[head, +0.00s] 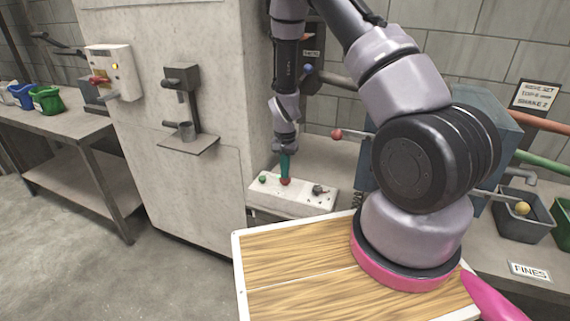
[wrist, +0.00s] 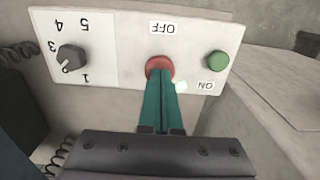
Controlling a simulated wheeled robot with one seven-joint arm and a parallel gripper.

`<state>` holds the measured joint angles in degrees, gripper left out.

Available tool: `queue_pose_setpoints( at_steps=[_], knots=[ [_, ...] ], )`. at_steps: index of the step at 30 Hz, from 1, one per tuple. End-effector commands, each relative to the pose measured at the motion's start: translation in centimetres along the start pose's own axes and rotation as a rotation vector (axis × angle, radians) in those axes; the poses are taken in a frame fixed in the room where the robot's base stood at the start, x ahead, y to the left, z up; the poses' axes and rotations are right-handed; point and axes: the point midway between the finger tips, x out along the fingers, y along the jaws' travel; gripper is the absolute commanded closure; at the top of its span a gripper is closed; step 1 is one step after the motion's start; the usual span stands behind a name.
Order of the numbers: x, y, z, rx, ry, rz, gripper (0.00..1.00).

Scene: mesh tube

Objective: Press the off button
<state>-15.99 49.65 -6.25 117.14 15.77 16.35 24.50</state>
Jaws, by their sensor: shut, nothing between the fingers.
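The off button is a red round button (wrist: 159,68) under an OFF label on a white control panel (wrist: 110,75). In the head view the red button (head: 285,181) shows at the tip of my gripper (head: 286,172). My gripper's teal fingers (wrist: 161,92) are shut together and empty. Their tips overlap the lower part of the red button in the wrist view. I cannot tell for sure whether they touch it or how far it is pushed in. The green ON button (wrist: 217,61) sits to the right of the red one, clear of the fingers.
A black dial (wrist: 71,59) with numbers is on the panel's left in the wrist view. A tall pale cabinet (head: 205,60) stands left of the panel in the head view. Grey bins (head: 522,215) and a FINES label (head: 529,271) are at the right.

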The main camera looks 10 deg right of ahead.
Motion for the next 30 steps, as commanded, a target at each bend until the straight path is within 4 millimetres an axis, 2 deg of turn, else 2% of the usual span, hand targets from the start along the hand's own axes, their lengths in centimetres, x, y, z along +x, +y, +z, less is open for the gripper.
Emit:
queue_pose_setpoints(
  at_steps=[11,18,26,30],
  knots=[
    [0.3,0.0,0.0,0.000,0.000,0.000,1.00],
    [2.5,0.1,0.1,0.000,-0.002,0.003,1.00],
    [2.5,0.1,0.2,-0.002,-0.003,0.004,1.00],
    [1.8,0.1,-0.1,-0.001,-0.002,0.002,1.00]
  ],
)
